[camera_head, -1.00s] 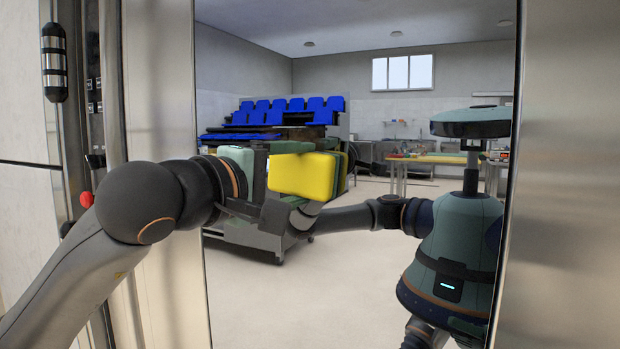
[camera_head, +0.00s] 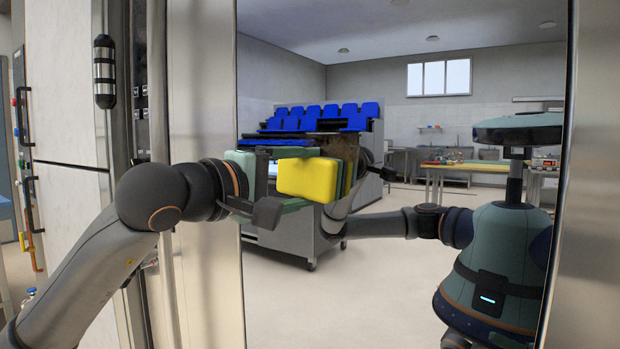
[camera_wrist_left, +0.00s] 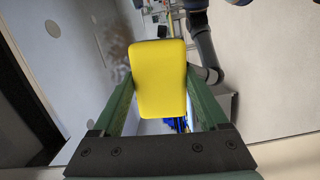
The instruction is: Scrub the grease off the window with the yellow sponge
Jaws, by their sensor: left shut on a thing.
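The window (camera_head: 400,270) is a tall, mirror-like glass pane in a metal frame. The yellow sponge (camera_head: 308,178) is in front of it, also seen in the left wrist view (camera_wrist_left: 158,80). My left gripper (camera_head: 284,184) is shut on the sponge, with green fingers on either side and the yellow face turned outward. A brownish, speckled grease smear (camera_head: 342,147) shows on the glass just above and right of the sponge, and part of it may be hidden. I cannot tell whether the sponge touches the glass. My right gripper is out of view.
The glass reflects my own body, the room, blue trays on a rack (camera_head: 320,115) and a work table (camera_head: 470,167).

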